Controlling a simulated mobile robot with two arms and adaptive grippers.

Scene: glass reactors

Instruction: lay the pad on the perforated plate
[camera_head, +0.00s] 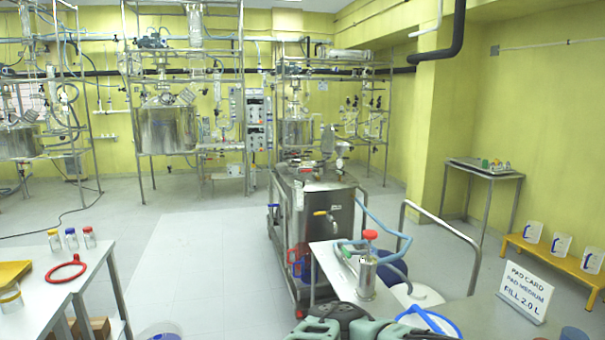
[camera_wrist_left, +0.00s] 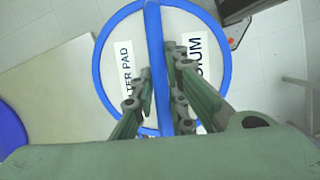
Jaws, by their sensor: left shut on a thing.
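The pad is a white disc with a blue rim and a blue bar across its middle. In the left wrist view the pad (camera_wrist_left: 121,88) carries labels partly reading "FILTER PAD" and "MEDIUM". My left gripper (camera_wrist_left: 163,85) is shut on its blue bar. In the head view only part of the pad's blue rim (camera_head: 432,312) shows at the bottom, beside my green and black left gripper parts. The fingertips are hidden there. I cannot make out the perforated plate in either view. My right gripper is not in view.
A steel vessel cart (camera_head: 327,208) stands ahead, with a side shelf holding a red-topped metal cylinder (camera_head: 366,275). A sign (camera_head: 525,290) reads "PAD CARD PAD MEDIUM FILL 2.0 L". A table at left holds a red ring (camera_head: 66,269) and jars. Floor left of the cart is clear.

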